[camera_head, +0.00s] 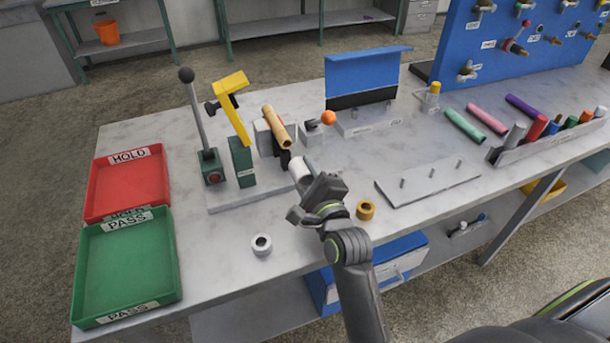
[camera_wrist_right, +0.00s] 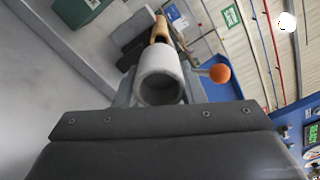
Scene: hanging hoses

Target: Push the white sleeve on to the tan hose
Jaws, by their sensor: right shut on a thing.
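The tan hose (camera_head: 275,124) is held tilted in a grey clamp block on the table fixture, its lower end towards me. The white sleeve (camera_head: 299,169) is in my right gripper (camera_head: 312,183), close in front of the hose's near end. In the right wrist view the white sleeve (camera_wrist_right: 160,75) is in line with the tan hose (camera_wrist_right: 160,30) behind it. I cannot tell whether the hose end is inside the sleeve or only touching it. My right gripper is shut on the sleeve; its fingertips are partly hidden. My left gripper is not in view.
The fixture has a yellow lever (camera_head: 231,105), a black-knobbed lever (camera_head: 193,110) and an orange ball (camera_head: 328,118). Red (camera_head: 94,195) and green (camera_head: 88,280) trays are at the left.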

